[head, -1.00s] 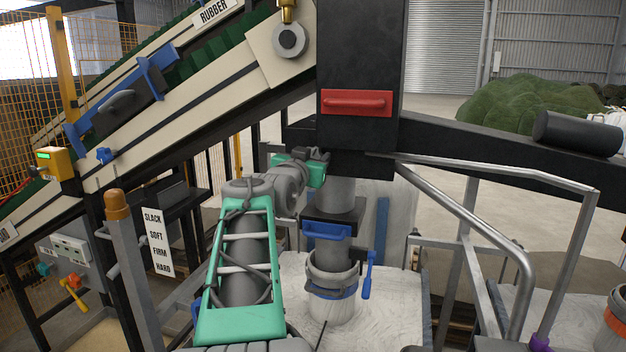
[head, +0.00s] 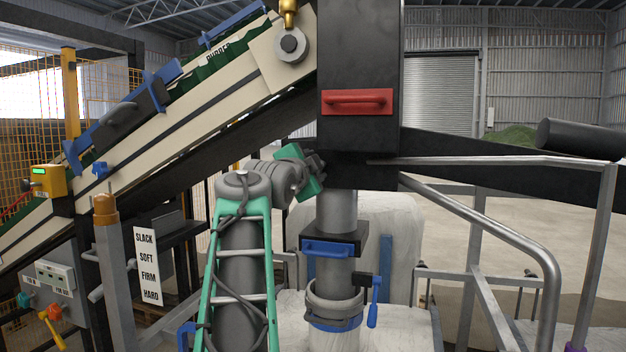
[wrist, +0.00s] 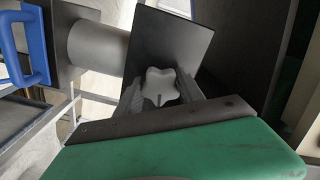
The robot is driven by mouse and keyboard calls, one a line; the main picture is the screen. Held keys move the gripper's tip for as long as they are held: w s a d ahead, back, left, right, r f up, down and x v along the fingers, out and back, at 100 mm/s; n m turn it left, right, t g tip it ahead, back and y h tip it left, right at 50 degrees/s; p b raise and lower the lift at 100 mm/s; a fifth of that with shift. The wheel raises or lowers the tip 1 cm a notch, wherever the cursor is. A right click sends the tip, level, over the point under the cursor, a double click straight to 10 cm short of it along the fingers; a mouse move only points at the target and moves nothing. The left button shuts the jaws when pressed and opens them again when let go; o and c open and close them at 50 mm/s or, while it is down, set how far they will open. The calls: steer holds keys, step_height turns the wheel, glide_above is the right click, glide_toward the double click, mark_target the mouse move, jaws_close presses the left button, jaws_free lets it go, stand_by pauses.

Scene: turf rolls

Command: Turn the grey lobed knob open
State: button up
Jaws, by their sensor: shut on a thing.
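The pale grey lobed knob (wrist: 160,84) sits against a dark flat plate (wrist: 168,40) in the wrist view. My gripper (wrist: 162,92) has one finger on each side of the knob and is shut on it. A short dark mark shows on the knob's lower lobe. In the head view my gripper (head: 318,168) is at the dark housing below the red handle (head: 356,101). The knob is hidden there behind my gripper and wrist.
A grey pipe (head: 337,212) runs down beside my gripper to a blue handle (head: 327,248) and a clamped spout. A conveyor (head: 190,110) slopes up at the left. A metal railing (head: 500,225) stands at the right. A blue lever (head: 374,300) hangs by the spout.

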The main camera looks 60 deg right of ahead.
steer(key=shift+m+b, duration=0.65)
steer(key=shift+m, duration=0.55)
steer(key=o, duration=1.4)
steer(key=shift+c, duration=0.2)
steer(key=s+a+b, duration=0.1)
steer(key=a, duration=0.6)
steer(key=shift+s+a+b, duration=0.15)
steer(key=shift+a+b, duration=0.2)
steer(key=shift+b, duration=0.05)
